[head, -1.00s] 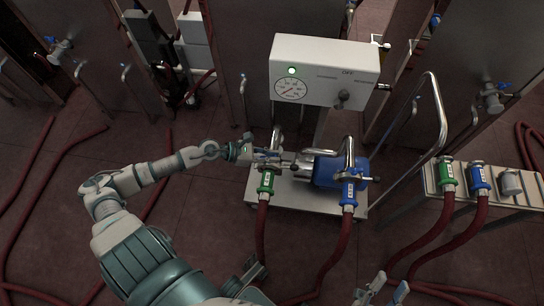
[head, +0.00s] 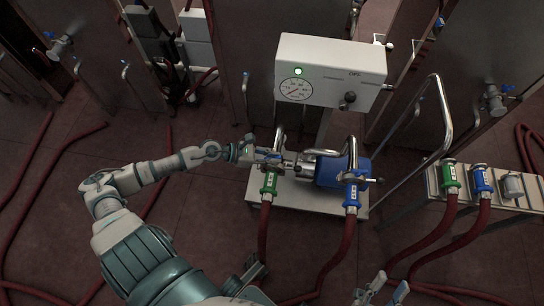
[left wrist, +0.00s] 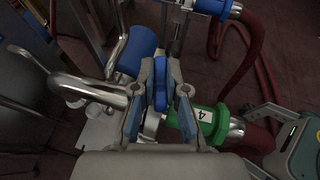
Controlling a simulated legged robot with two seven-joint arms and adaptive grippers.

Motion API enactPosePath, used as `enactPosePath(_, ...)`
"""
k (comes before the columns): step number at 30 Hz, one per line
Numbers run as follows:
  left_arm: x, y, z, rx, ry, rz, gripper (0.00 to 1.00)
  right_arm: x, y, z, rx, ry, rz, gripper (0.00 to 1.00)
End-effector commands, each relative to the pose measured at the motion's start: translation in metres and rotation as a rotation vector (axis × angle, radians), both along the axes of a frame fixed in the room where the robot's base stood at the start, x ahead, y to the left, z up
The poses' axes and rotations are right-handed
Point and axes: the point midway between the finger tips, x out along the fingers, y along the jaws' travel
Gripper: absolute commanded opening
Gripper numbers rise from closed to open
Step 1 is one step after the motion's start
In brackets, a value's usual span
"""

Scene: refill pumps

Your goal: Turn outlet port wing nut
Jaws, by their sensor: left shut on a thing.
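My left gripper (head: 268,158) reaches from the left to the pipe fittings at the pump's left side. In the left wrist view its two fingers (left wrist: 160,100) are closed around the blue wing nut (left wrist: 161,80), which stands upright between them. The green hose coupling (head: 269,184) is just below the gripper; in the left wrist view (left wrist: 205,122) it sits to the right of the fingers and bears a 4. The nut's threaded seat is hidden behind the fingers.
The white control box (head: 330,72) with a gauge and green light stands above the blue pump motor (head: 342,171). A blue hose coupling (head: 351,194) is right of the green one. Red hoses run forward over the floor. A bent metal handrail (head: 446,115) stands at right.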

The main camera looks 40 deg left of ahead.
Motion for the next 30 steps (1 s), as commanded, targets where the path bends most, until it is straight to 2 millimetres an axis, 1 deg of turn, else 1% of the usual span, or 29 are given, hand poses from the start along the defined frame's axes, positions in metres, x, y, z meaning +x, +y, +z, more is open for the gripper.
enactPosePath(1,0.0026,0.0005,0.0046,-0.001,-0.011,0.004,0.0,-0.0001,0.0,0.0005,0.0,0.0,0.0,0.4)
enactPosePath(22,0.004,0.0003,0.009,-0.002,-0.021,0.005,0.0,-0.0003,0.0001,0.0011,0.001,-0.002,0.0,0.4)
enactPosePath(23,0.0041,0.0003,0.0092,-0.002,-0.021,0.005,0.2,-0.0003,0.0001,0.001,0.001,-0.002,0.0,0.4)
enactPosePath(24,0.004,0.0002,0.0089,-0.002,-0.021,0.005,0.3,-0.0003,0.0001,0.001,0.001,-0.002,0.0,0.4)
enactPosePath(26,0.0035,0.0002,0.0078,-0.001,-0.018,0.004,0.45,-0.0003,0.0001,0.001,0.001,-0.002,0.0,0.4)
enactPosePath(27,0.0032,0.0002,0.007,-0.002,-0.016,0.003,0.55,-0.0003,0.0002,0.0009,0.0,-0.001,0.0,0.4)
enactPosePath(29,0.0028,0.0004,0.0059,-0.001,-0.014,0.003,0.7,-0.0003,0.0002,0.0007,0.0,-0.001,0.0,0.4)
enactPosePath(30,0.0025,0.0005,0.0052,-0.001,-0.013,0.003,0.8,-0.0003,0.0001,0.0006,0.001,-0.001,0.001,0.4)
